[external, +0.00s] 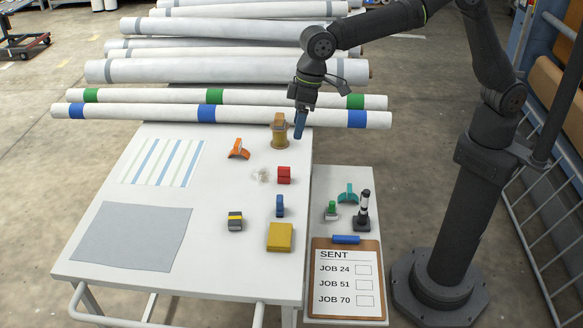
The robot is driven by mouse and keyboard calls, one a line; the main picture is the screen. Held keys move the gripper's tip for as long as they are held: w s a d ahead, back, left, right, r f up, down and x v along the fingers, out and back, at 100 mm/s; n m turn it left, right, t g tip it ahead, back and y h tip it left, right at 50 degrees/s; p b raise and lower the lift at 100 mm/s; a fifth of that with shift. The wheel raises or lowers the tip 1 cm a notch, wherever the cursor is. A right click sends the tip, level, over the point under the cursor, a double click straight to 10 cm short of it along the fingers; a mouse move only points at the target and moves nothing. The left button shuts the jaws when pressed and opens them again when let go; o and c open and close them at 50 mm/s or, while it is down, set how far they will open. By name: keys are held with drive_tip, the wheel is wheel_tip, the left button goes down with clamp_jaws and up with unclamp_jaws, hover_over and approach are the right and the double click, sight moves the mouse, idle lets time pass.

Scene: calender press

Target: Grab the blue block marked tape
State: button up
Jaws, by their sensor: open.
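A small upright blue block (280,206) stands on the white table (125,276), right of its middle and just behind a yellow block. No tape marking can be read on it at this size. My gripper (299,130) is open and points down near the far right corner of the table, well behind and above the blue block, not touching it. Its fingers look blue and narrow from this side, and nothing can be made out between them.
Around the blue block are a yellow block (280,237), a red block (284,174), a yellow-and-dark block (235,221) and a clear item (260,175). A tan stand (279,131) is beside my gripper. A clipboard (346,316) lies on the side table. Long rolls (150,111) lie behind.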

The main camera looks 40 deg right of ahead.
sight(280, 198)
drive_tip(key=a+f+h, duration=0.1)
drive_tip(key=a+f, duration=0.1)
drive_tip(key=f, duration=0.6)
drive_tip(key=a+f, duration=0.2)
drive_tip(key=f, duration=0.7)
drive_tip(key=w+a+f+h, duration=0.1)
drive_tip(key=f, duration=0.8)
drive_tip(key=shift+w+a+g+h, duration=0.1)
drive_tip(key=shift+a+g+h, duration=0.2)
drive_tip(key=shift+a, duration=0.1)
drive_tip(key=shift+c, duration=0.4)
drive_tip(key=c, duration=1)
